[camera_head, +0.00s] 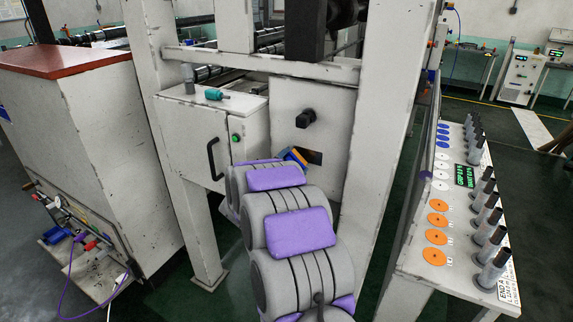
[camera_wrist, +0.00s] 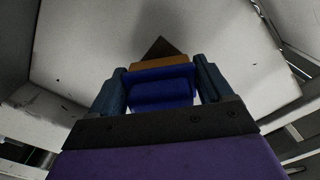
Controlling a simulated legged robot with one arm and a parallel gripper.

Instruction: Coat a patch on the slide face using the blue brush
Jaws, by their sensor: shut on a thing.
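My gripper (camera_wrist: 160,82) is shut on the blue brush (camera_wrist: 160,95); its two dark blue-grey fingers stand on either side of the blue handle. The brush has an orange band (camera_wrist: 160,63) and a dark pointed tip (camera_wrist: 160,47) facing away from me. A large pale, speckled surface (camera_wrist: 100,40) fills the wrist view beyond the tip. I cannot tell whether the tip touches it, or which surface is the slide face.
A cabinet (camera_head: 195,135) with a teal-handled tool (camera_head: 216,94) on top stands left. White frame posts flank the arm. A rack with orange and blue discs (camera_head: 436,219) stands right.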

